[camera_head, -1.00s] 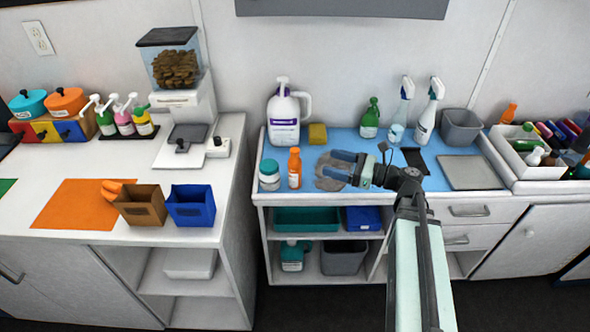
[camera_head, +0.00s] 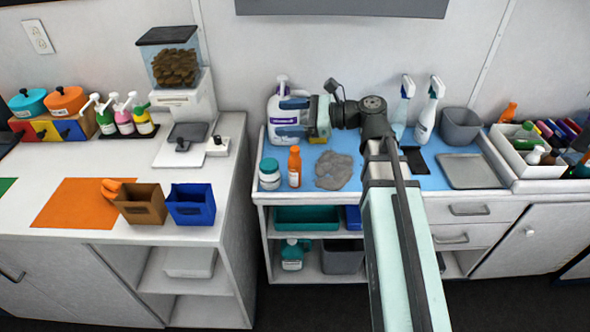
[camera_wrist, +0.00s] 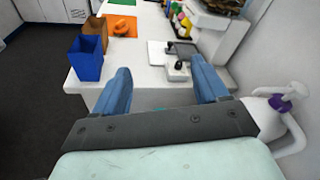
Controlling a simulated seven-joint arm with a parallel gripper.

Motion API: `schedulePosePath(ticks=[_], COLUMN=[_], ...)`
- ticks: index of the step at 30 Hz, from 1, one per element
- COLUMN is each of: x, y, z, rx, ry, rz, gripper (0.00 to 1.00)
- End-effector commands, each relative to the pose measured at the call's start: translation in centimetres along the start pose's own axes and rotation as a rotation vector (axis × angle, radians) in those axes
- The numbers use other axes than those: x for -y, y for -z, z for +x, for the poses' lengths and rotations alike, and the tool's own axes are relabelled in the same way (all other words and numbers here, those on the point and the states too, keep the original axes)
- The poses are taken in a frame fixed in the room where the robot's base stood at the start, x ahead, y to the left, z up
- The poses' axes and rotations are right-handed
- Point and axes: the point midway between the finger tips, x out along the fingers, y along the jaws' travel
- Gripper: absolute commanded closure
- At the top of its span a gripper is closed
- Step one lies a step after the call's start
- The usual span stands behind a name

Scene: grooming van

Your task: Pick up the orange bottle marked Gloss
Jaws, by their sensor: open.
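An orange bottle (camera_head: 294,168) with a white label stands upright on the blue mat near the counter's front left corner, beside a white jar with a teal lid (camera_head: 269,174). A second orange bottle (camera_head: 508,114) stands at the far right behind a white bin. Neither label is readable, so I cannot tell which is marked Gloss. My gripper (camera_head: 284,112) is open and empty, level with the white jug, above and behind the nearer orange bottle. In the wrist view its blue fingers (camera_wrist: 160,85) are spread apart with nothing between them. No orange bottle shows there.
The white jug (camera_head: 285,134) is close to my fingers; it also shows at right in the wrist view (camera_wrist: 272,120). A grey cloth (camera_head: 336,172) lies right of the nearer bottle. Brown (camera_head: 141,212) and blue (camera_head: 191,212) bins stand on the left counter, across a gap.

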Motion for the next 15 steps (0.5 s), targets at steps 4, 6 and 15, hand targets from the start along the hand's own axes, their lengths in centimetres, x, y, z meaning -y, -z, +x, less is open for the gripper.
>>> schedulePosePath(ticks=[4,6,15], x=[0.8,1.2,2.0], y=[-1.5,-1.4,4.0], z=[0.8,0.5,-3.5], rx=[-0.161,-0.263,-0.678], ry=[-0.051,-0.066,-0.048], rz=[-0.052,-0.048,0.157], gripper=[0.27,0.27,0.27])
